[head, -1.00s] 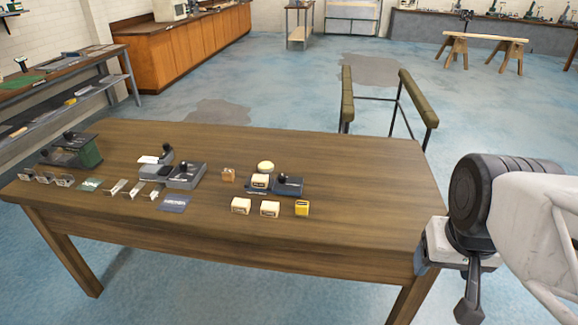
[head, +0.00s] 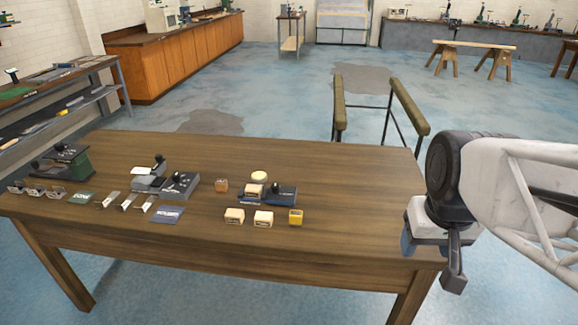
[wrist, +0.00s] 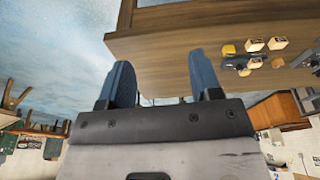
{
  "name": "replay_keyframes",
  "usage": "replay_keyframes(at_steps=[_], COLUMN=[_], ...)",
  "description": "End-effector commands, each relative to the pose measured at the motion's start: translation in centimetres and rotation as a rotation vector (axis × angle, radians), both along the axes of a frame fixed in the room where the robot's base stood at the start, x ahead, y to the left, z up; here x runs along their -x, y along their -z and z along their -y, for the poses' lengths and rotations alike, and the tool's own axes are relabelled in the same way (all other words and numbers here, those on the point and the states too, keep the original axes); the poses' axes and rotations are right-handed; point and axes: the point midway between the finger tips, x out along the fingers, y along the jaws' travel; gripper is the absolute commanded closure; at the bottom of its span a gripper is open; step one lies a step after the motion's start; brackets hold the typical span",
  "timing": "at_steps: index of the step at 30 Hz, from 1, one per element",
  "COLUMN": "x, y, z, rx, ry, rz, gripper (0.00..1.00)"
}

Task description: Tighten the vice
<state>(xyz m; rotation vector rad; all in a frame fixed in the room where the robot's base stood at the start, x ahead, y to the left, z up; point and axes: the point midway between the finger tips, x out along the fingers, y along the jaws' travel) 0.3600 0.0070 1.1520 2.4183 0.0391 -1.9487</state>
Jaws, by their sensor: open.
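Several small clamp-like fixtures with black knobs stand on the wooden table (head: 330,225). They are a green fixture (head: 75,170) at the far left, a grey fixture (head: 180,186) left of the middle, and a dark blue fixture (head: 282,194) with pale blocks against it. I cannot tell which one is the vice. My gripper (head: 430,258) hangs at the table's right end, pointing down, far from all the fixtures. In the wrist view its two blue fingers (wrist: 163,80) stand apart with nothing between them.
Pale blocks (head: 263,219), a yellow block (head: 296,217) and small metal brackets (head: 127,202) lie near the front. The table's right part is bare. A stand with two padded rails (head: 410,107) is behind its right end. Blue floor lies open beyond.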

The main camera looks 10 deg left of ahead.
Motion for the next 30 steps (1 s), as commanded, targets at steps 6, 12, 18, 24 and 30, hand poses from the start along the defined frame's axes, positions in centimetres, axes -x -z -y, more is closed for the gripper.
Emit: replay_keyframes(at_steps=[6,12,18,24,30], x=[-4.8,-9.1,-13.5,-17.8,-22.1], y=[-0.8,-1.2,-1.1,-0.7,0.2], z=[-1.4,-3.0,-4.8,-6.9,-9.3], rx=[0.006,0.012,0.018,0.024,0.031], ry=[-0.063,-0.122,-0.180,-0.239,-0.297], rz=[-0.021,-0.038,-0.055,-0.071,-0.087], gripper=[0.42,0.42,0.42,0.42,0.42])
